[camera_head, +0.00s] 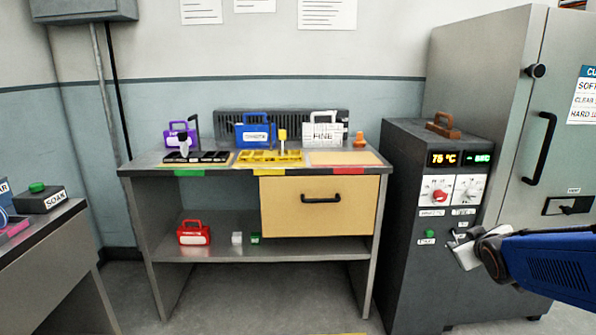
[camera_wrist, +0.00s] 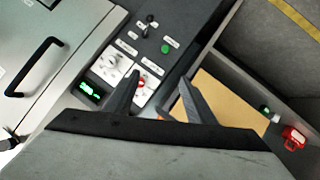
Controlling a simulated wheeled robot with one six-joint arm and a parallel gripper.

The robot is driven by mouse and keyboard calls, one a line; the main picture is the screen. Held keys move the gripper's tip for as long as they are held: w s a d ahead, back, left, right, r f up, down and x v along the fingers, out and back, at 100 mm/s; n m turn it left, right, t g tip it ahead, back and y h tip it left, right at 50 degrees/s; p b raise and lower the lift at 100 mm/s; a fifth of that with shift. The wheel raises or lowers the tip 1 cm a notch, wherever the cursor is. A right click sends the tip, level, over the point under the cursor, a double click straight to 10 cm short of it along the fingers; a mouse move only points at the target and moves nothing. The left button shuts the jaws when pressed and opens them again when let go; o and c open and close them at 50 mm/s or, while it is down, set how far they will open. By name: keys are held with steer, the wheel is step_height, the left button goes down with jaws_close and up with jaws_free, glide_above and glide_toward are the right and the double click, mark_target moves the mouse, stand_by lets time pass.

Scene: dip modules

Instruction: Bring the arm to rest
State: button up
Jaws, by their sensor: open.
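My gripper (camera_head: 456,240) is at the right in the head view, at the end of my blue arm, in front of the dark control unit (camera_head: 405,200). In the wrist view my gripper (camera_wrist: 159,78) has its two dark fingers spread apart with nothing between them. The unit's white dial panels and the red knob (camera_head: 439,195) lie beyond the fingers; the left finger overlaps the panels in the wrist view. I cannot tell whether a finger touches the unit.
A grey cabinet (camera_head: 478,75) with a black handle stands behind and right of the unit. The workbench (camera_head: 220,172) holds several coloured cases and trays, with its wooden drawer (camera_head: 320,218) shut. A side table (camera_head: 45,245) stands at left. Open floor lies between.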

steer(key=s+a+f+m+g+y, duration=0.1)
steer(key=s+a+g, duration=0.1)
steer(key=s+a, duration=0.3)
steer(key=s+a+f+m+g+y, duration=0.1)
steer(key=s+a, duration=0.4)
steer(key=s, duration=0.7)
steer(key=s+a+f+m+g+y, duration=0.1)
steer(key=s+a+g, duration=0.3)
steer(key=s, duration=0.5)
steer(key=shift+a+f, duration=0.65)
steer(key=shift+a, duration=0.05)
